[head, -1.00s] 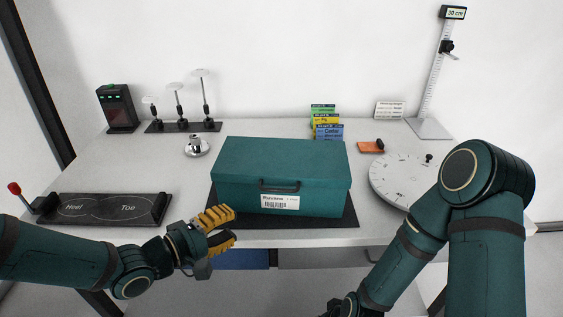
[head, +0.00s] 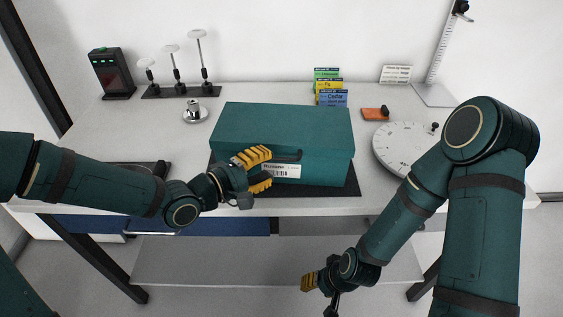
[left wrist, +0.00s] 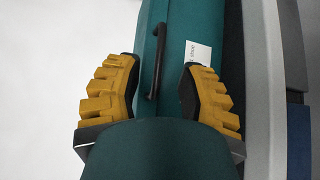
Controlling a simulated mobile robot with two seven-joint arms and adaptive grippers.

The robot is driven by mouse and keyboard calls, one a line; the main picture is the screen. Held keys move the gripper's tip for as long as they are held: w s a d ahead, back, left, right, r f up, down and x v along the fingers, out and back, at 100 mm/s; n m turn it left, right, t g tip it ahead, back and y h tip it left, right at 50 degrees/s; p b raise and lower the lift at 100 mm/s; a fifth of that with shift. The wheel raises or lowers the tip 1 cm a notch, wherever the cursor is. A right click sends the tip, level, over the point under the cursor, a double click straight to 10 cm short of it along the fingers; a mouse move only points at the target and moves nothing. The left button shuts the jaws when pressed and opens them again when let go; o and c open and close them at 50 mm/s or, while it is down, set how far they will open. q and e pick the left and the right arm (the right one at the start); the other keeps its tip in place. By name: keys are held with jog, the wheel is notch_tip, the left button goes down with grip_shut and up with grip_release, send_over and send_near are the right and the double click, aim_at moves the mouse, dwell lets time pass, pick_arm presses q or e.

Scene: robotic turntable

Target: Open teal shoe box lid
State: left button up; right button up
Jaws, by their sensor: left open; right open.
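The teal shoe box (head: 235,157) stands shut on a dark mat (head: 335,192) at the middle of the table. Its lid (head: 285,122) lies flat on top. A dark handle is on the front, with a white label (head: 286,171) below it. My left gripper (head: 260,170) is open at the box front, over the left part of the handle and label. In the left wrist view, the handle (left wrist: 156,60) lies between the open yellow fingertips (left wrist: 158,75), not gripped; the label (left wrist: 198,53) shows by the right finger. My right gripper (head: 318,290) is low in front of the table, away from the box.
A white round turntable (head: 400,150) stands right of the box, with an orange block (head: 375,113) behind. Small cards (head: 329,88) stand behind the box. A black device (head: 111,74) and disc stands (head: 180,88) are at the back left. A shelf (head: 230,262) runs below the table.

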aim_at(281, 159)
pick_arm(q)
jog(key=shift+b+x, duration=0.6)
jog(key=shift+x, duration=1.9)
jog(key=shift+c, duration=0.4)
jog(key=shift+a, duration=0.1)
grip_shut()
